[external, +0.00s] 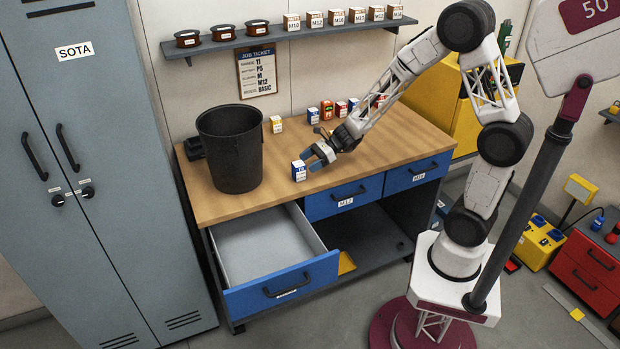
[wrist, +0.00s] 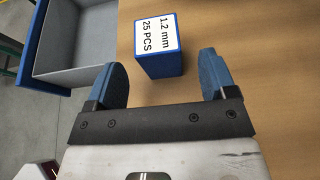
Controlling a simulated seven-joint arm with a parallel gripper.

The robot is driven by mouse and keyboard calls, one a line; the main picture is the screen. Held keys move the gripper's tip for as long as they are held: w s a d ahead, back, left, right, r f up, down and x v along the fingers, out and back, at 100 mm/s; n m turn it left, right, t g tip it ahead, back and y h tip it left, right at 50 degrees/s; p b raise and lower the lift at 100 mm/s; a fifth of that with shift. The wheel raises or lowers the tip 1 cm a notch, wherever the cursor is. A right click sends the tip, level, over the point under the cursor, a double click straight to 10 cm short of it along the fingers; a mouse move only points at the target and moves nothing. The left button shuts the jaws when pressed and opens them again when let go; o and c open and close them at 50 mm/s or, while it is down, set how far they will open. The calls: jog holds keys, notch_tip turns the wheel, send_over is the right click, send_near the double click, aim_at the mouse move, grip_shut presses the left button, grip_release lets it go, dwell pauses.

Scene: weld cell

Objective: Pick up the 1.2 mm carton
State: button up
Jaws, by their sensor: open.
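The 1.2 mm carton (wrist: 157,48) is a small blue box with a white top label reading "1.2 mm 25 PCS". It stands upright on the wooden bench top, near the front edge; it also shows in the external view (external: 299,171). My gripper (wrist: 164,80) is open and empty. In the wrist view its two blue fingers lie to either side of the carton's line, with the carton just beyond the fingertips. In the external view my gripper (external: 312,165) is low over the bench, just right of the carton. Whether a finger touches it is unclear.
A black bin (external: 230,150) stands left of the carton. Several small cartons (external: 327,110) stand at the back of the bench, with a yellow one (external: 276,124) near the bin. An open, empty drawer (external: 262,245) juts out below. The bench front right of my gripper is clear.

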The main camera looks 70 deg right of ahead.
aim_at(299, 164)
jog(key=shift+x, duration=2.6)
jog(key=shift+f, duration=0.1)
jog(key=c, duration=1)
jog(key=shift+c, duration=0.2)
jog(key=shift+r, duration=0.9)
notch_tip(299, 164, up, 2)
jog(key=shift+r, duration=0.1)
jog(key=s+r, duration=0.1)
jog(key=s, duration=1.5)
jog(key=shift+a, duration=0.45)
